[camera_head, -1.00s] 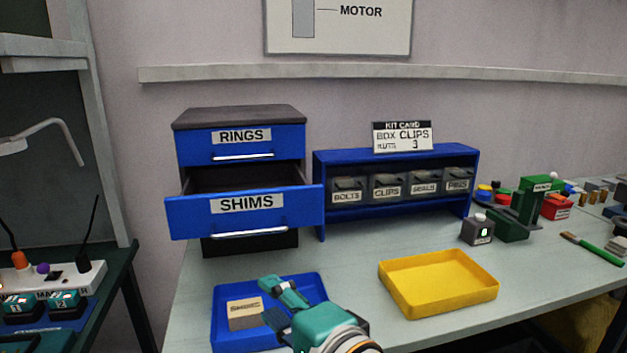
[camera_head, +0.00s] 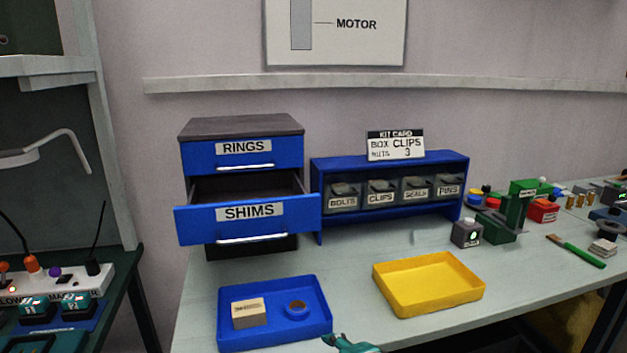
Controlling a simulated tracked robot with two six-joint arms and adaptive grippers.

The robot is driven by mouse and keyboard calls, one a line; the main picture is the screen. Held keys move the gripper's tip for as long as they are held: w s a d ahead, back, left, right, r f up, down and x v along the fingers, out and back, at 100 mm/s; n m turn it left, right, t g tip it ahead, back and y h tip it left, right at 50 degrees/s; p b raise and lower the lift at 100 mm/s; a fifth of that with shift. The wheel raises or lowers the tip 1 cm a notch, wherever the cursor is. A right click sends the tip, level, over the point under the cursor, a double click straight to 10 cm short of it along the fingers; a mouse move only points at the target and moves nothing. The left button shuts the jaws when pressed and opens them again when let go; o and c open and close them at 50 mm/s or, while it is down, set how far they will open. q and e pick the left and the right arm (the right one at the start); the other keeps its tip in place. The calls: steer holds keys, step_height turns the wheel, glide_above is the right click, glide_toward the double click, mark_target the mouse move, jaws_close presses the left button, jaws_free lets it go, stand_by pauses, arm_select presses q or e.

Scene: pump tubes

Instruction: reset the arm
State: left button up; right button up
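One of my grippers (camera_head: 336,341) shows only in part at the bottom edge of the head view, just right of the blue tray (camera_head: 274,341). It looks teal, and most of it is cut off, so its fingers cannot be read. I cannot be sure from this frame which arm it belongs to, though it seems to be the right one. The blue tray holds a small tan box (camera_head: 249,313) and a round ring-like part (camera_head: 296,310). My other gripper is out of view.
The SHIMS drawer (camera_head: 190,226) is pulled open below the shut RINGS drawer (camera_head: 200,155). A blue rack (camera_head: 465,188) holds labelled bins. An empty yellow tray (camera_head: 430,283) lies at the centre right. A grey block (camera_head: 467,233) and green fixture (camera_head: 505,225) stand farther right.

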steer(key=s+d+f+n+g+h+p, duration=0.1)
steer(key=s+d+f+g+p, duration=0.25)
steer(key=f, duration=0.75)
steer(key=s+d+f+n+g+h+p, duration=0.1)
steer(key=s+d+f+g, duration=0.35)
steer(key=f, duration=0.65)
steer(key=s+f+n+g, duration=0.1)
steer(key=s+f+n, duration=0.3)
steer(key=s, duration=0.3)
steer(key=s+f+n+y+p, duration=0.1)
steer(key=s+f+n, duration=0.2)
steer(key=s+n, duration=0.3)
steer(key=shift+s+d+f+g, duration=0.25)
steer(key=shift+s+f+g, duration=0.15)
steer(key=shift+s, duration=0.35)
